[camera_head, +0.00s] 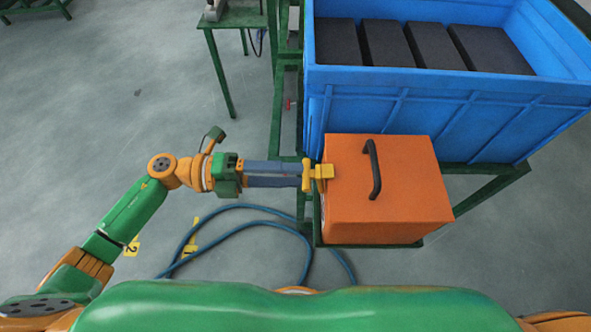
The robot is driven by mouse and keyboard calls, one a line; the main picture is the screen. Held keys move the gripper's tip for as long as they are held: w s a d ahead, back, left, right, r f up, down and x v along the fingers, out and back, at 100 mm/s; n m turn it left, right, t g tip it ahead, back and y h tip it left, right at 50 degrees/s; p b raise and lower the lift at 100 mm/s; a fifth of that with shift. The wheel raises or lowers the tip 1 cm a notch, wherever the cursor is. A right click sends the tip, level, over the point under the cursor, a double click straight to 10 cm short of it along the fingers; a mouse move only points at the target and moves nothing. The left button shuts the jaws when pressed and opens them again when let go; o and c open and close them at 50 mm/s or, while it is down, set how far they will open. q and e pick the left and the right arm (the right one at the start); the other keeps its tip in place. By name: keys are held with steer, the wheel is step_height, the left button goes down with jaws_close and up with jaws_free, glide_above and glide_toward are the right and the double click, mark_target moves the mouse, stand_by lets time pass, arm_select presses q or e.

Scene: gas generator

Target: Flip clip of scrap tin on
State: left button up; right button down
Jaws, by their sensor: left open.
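The scrap tin appears to be the orange box (392,204) with a black handle (374,170) on its top. It stands on a green frame in front of the blue bin. My left gripper (310,175) reaches in from the left, level with the box's upper left edge. Its jaws are open, with yellow tips at that edge. A small yellow piece (325,171) lies against the edge, and I cannot tell whether it is the clip or part of a fingertip. The box's left face is mostly hidden. My right gripper is not in view.
A blue bin (440,110) with several dark blocks (436,46) stands behind the box. A green table (235,17) is at the top. A blue hose (235,233) loops on the grey floor below my left arm. The floor to the left is mostly clear.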

mark_target(319, 180)
arm_select(q)
steer(key=shift+d, duration=1)
jaws_close()
steer(key=y+p, duration=0.1)
steer(key=p, duration=0.1)
steer(key=y+p, duration=0.1)
steer(key=p, duration=0.2)
steer(key=shift+d+r, duration=0.3)
steer(key=shift+r, duration=0.1)
jaws_free()
